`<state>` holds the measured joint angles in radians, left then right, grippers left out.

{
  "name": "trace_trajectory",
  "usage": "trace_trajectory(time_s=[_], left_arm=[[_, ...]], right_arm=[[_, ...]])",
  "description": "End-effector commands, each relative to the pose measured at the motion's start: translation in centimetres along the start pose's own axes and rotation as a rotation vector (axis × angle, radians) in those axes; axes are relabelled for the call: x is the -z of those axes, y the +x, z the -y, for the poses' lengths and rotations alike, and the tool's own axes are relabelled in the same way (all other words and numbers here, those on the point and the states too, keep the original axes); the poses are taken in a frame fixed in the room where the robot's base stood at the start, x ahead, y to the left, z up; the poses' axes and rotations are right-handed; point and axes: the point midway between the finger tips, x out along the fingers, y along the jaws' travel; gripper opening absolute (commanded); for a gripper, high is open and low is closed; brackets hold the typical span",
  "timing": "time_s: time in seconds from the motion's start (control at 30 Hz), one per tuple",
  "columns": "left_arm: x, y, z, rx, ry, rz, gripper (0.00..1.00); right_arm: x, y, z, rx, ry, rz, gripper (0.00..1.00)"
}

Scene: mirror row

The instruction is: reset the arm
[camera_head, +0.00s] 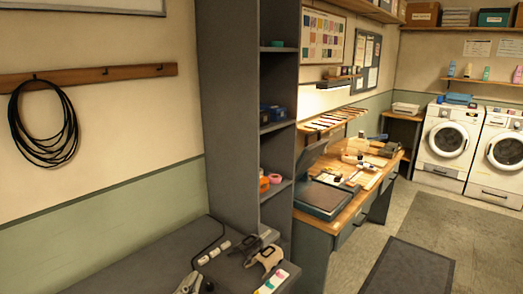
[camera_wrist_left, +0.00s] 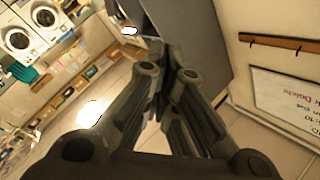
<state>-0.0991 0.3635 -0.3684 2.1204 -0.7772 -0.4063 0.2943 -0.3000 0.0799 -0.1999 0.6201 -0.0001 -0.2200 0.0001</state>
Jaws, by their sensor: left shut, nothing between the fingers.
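My left gripper (camera_wrist_left: 163,48) fills the middle of the left wrist view, its two dark grey fingers brought together at the tips. Nothing is between them. In the head view, only the tip end of my left gripper (camera_head: 189,282) shows at the bottom edge, over the grey bench; the rest of it is cut off. My right gripper is in neither view.
The grey bench (camera_head: 145,258) holds tape dispensers (camera_head: 268,258) and small white pieces close to my left gripper. A tall dark shelf unit (camera_head: 228,110) stands behind it. A wooden worktable (camera_head: 350,205) and washing machines (camera_head: 448,140) are farther right.

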Motion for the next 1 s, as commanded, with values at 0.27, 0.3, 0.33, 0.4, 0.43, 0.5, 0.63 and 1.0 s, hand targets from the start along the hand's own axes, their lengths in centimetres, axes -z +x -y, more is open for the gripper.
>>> trace_trajectory(time_s=[0.27,0.3,0.33,0.4,0.43,0.5,0.63,1.0], left_arm=[[-11.0,-9.7,-2.8,-0.059,-0.311,0.622,0.00],[-12.1,-11.6,-3.6,-0.087,-0.345,0.705,0.00],[-12.7,-13.0,-4.3,-0.110,-0.370,0.764,0.00],[-13.7,-16.1,-5.7,-0.167,-0.419,0.885,0.00],[-14.0,-17.4,-6.3,-0.192,-0.437,0.930,0.00],[-14.4,-20.1,-7.6,-0.249,-0.474,1.025,0.00],[-14.3,-24.8,-9.5,-0.358,-0.529,1.172,0.00],[-18.1,-28.8,-15.3,-0.494,-0.568,1.325,0.00]], right_arm=[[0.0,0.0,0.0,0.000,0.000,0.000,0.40],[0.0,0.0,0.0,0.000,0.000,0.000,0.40],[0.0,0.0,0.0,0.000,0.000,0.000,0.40],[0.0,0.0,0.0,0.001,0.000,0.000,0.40],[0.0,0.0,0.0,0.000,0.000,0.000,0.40],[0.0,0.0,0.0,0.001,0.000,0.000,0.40],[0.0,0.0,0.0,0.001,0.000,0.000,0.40],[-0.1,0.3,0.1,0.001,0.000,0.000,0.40]])
